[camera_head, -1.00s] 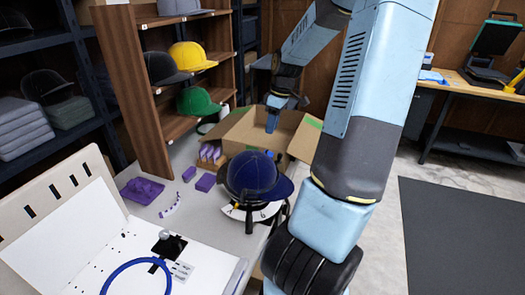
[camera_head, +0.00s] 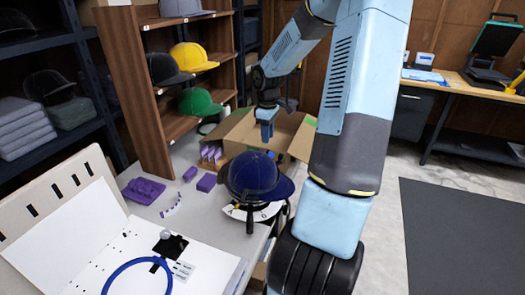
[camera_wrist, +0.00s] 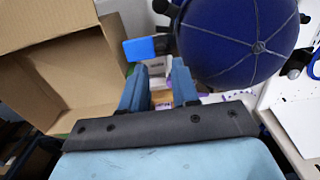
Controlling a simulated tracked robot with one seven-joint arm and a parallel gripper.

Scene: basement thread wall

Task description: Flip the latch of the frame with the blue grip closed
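A dark blue cap (camera_head: 253,176) sits on a cap frame (camera_head: 247,212) on a stand at the table's edge. The cap also fills the upper right of the wrist view (camera_wrist: 235,40). A bright blue grip (camera_wrist: 139,48) sticks out to the left of the cap in the wrist view, beyond my fingertips; I take it as the latch's grip. My gripper (camera_wrist: 158,78) is open, with nothing between its fingers and the grip ahead of the left finger. In the head view my gripper (camera_head: 267,131) hangs behind the cap, over the box area. The latch's exact angle is unclear.
An open cardboard box (camera_head: 240,128) stands behind the cap, close left of my gripper in the wrist view. Purple pieces (camera_head: 144,190) lie left of the cap. A blue hoop (camera_head: 112,276) lies on the white board in front. A cap shelf (camera_head: 140,85) rises behind.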

